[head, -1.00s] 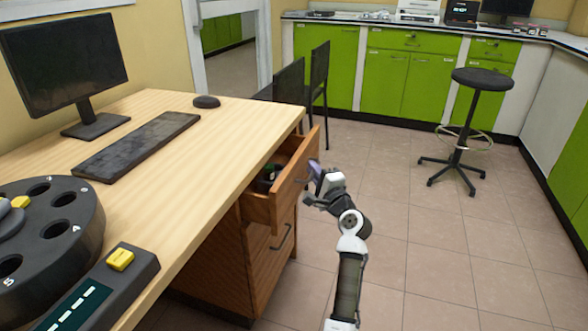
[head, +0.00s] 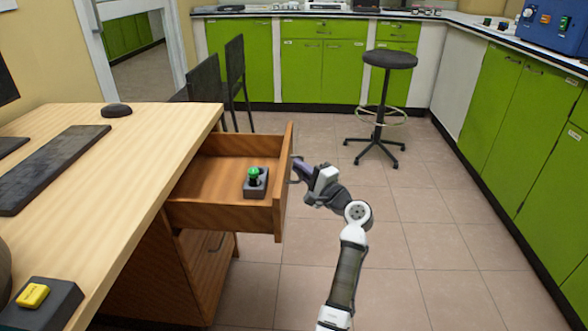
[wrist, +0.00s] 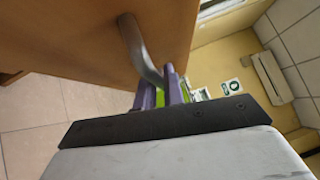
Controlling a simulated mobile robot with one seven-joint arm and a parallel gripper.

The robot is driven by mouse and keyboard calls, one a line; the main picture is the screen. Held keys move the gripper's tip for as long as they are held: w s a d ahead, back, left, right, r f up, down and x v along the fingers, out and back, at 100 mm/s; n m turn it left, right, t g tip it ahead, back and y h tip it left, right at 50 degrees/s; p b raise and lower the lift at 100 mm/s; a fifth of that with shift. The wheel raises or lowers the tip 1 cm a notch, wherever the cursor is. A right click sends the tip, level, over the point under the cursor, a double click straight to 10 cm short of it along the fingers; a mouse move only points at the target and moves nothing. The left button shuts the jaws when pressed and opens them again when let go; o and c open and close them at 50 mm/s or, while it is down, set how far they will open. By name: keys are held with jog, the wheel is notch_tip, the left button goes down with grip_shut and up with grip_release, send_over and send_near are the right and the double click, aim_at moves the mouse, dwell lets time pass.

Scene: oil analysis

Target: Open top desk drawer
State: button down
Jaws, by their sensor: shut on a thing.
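The top desk drawer (head: 222,218) is pulled well out from under the wooden desk top (head: 120,160). Its inside shows, with a small grey box with a green button (head: 255,180) lying in it. My gripper (head: 297,168) is at the outer face of the drawer front. In the wrist view my gripper (wrist: 161,90) has its purple fingers shut on the curved metal drawer handle (wrist: 138,45). The drawer front (wrist: 75,35) fills the upper left of that view.
A lower drawer (head: 205,255) below stays shut. A black stool (head: 385,100) stands at the back, and dark chairs (head: 237,75) stand behind the desk. Green cabinets (head: 515,120) line the back and right. The tiled floor (head: 430,235) right of the drawer is clear.

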jog(key=c, duration=1.5)
grip_release()
jog(key=shift+s+d, duration=0.1)
